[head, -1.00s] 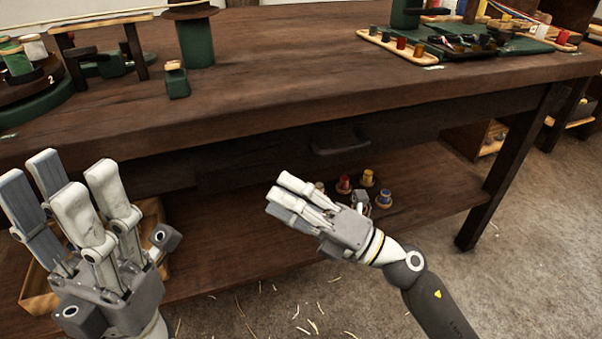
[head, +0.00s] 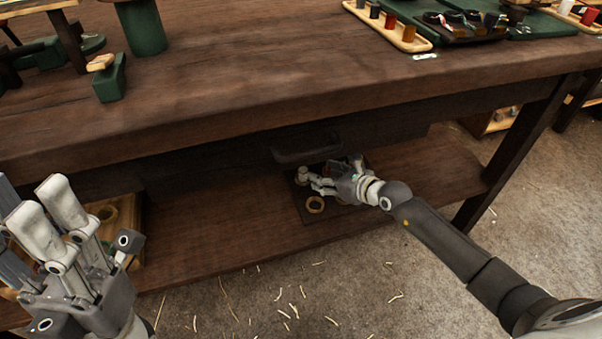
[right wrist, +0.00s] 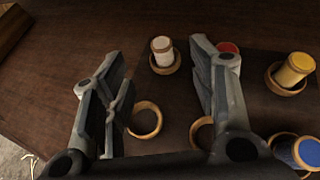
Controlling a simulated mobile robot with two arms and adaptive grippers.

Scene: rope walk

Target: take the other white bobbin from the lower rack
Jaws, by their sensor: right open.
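The white bobbin (right wrist: 162,48) stands upright in a wooden ring on the dark lower rack (right wrist: 180,95). In the head view, it shows small and pale (head: 303,174) on the lower shelf, just left of my right gripper's fingers. My right gripper (head: 322,184) is open and empty, low over the rack. In the right wrist view, its fingers (right wrist: 158,62) are spread, and the bobbin shows in the gap between their tips, not gripped. Two empty wooden rings (right wrist: 145,120) lie nearer the wrist. My left gripper (head: 35,210) is open and empty at the left, away from the rack.
Red (right wrist: 229,48), yellow (right wrist: 294,70) and blue (right wrist: 307,152) bobbins stand right of the white one; the red is partly hidden by a finger. A wooden box (head: 115,215) sits left on the shelf.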

